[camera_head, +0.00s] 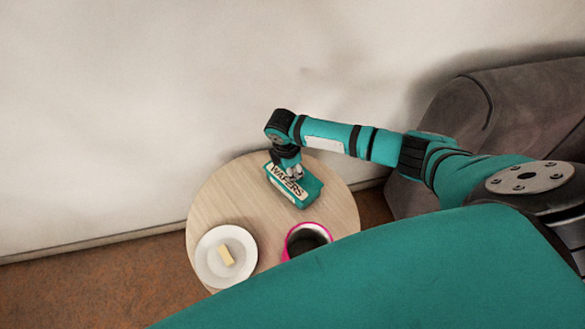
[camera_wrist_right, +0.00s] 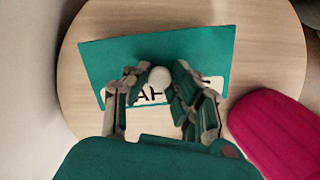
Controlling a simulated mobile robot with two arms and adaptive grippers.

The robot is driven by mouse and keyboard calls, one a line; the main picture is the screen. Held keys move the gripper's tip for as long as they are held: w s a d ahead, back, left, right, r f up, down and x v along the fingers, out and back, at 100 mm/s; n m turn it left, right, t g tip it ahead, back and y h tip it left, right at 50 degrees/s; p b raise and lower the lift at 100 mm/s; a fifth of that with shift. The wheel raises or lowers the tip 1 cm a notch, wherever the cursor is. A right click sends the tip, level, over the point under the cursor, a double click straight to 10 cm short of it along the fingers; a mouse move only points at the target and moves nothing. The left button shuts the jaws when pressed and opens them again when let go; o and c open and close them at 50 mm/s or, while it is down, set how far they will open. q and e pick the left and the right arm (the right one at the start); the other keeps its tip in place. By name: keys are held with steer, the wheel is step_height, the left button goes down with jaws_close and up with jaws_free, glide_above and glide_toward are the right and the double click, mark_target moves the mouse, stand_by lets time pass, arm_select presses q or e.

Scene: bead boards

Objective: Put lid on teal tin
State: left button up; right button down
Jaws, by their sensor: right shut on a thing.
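The teal tin (camera_head: 309,192) with a WAFERS label stands on the round wooden table, near its back. My right gripper (camera_head: 294,174) is directly over it, fingers pointing down. In the right wrist view the fingers (camera_wrist_right: 163,88) are closed around a pale round knob (camera_wrist_right: 160,77). Below them is a flat teal top (camera_wrist_right: 110,62), which looks like the lid, with part of a lettered label beside it. Whether the lid rests on the tin or is held just above it, I cannot tell. My left gripper is not in view.
A white plate (camera_head: 211,273) with a yellowish block (camera_head: 226,255) is at the table's front left. A pink-rimmed dark vessel (camera_head: 305,240) stands in front of the tin. The wooden table top (camera_head: 222,199) is bare left of the tin. A grey sofa (camera_head: 525,105) is at right.

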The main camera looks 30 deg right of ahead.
stand_by(0.3)
steer(key=c, duration=0.6)
jaws_free()
steer(key=shift+c, duration=0.2)
step_height(320, 180, up, 8)
steer(key=p, duration=0.8)
steer(key=shift+p, duration=0.35)
steer(key=shift+c, duration=0.4)
jaws_close()
